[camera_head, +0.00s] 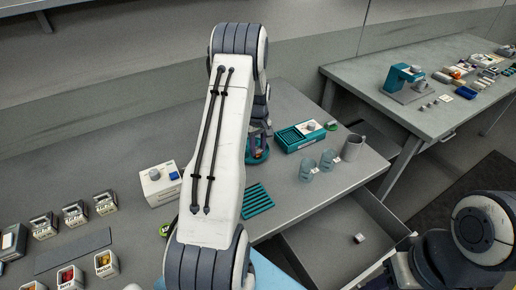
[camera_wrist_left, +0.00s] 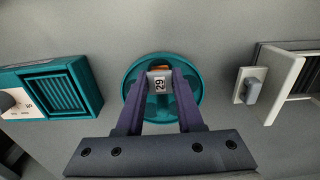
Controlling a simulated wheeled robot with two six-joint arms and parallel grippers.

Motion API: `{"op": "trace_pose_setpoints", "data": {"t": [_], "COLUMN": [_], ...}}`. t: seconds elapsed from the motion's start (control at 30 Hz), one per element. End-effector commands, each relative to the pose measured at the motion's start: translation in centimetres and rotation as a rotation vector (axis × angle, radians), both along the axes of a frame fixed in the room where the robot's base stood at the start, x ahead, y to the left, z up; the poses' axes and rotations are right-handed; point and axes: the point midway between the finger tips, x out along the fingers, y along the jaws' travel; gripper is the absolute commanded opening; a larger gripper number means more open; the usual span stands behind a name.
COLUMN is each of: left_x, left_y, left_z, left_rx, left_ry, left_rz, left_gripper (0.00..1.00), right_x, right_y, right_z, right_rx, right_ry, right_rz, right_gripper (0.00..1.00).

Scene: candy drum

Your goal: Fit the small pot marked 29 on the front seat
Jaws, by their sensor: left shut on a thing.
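The small pot marked 29 (camera_wrist_left: 159,84) is pinched between the purple fingers of my left gripper (camera_wrist_left: 160,88). Its white label faces the wrist camera, and an orange patch shows at its far edge. The pot is over the round teal drum (camera_wrist_left: 198,88), near its middle in the wrist view. I cannot tell whether it touches a seat; the fingers hide part of the drum. In the head view the drum (camera_head: 258,158) is mostly hidden behind my left arm. My right arm shows at the lower right, but its gripper is not visible.
A teal slotted box (camera_head: 290,139) is right of the drum, with two bluish cups (camera_head: 307,171) and a grey mug (camera_head: 352,148) nearby. A teal grate (camera_head: 258,201) lies in front. A white box (camera_head: 160,187) stands left. A drawer (camera_head: 335,255) hangs open at the front.

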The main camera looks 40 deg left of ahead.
Motion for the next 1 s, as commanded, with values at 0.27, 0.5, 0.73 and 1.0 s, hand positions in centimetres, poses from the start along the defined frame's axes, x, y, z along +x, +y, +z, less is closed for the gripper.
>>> {"op": "trace_pose_setpoints", "data": {"t": [0.27, 0.5, 0.73, 1.0], "left_x": [0.00, 0.01, 0.00, 0.00], "left_y": [0.00, 0.01, 0.00, 0.00], "left_z": [-0.21, -0.30, -0.30, -0.30], "left_rx": [0.000, 0.000, 0.000, 0.000], "left_ry": [0.000, 0.000, 0.000, 0.000], "left_rz": [0.000, 0.000, 0.000, 0.000], "left_gripper": [0.00, 0.00, 0.44, 0.71], "right_x": [0.00, 0.00, 0.00, 0.00], "right_y": [0.00, 0.00, 0.00, 0.00], "right_z": [-0.03, -0.03, -0.03, -0.03], "right_rx": [0.000, 0.000, 0.000, 0.000], "right_ry": [0.000, 0.000, 0.000, 0.000], "right_rz": [0.000, 0.000, 0.000, 0.000], "right_gripper": [0.47, 0.47, 0.47, 0.47]}}
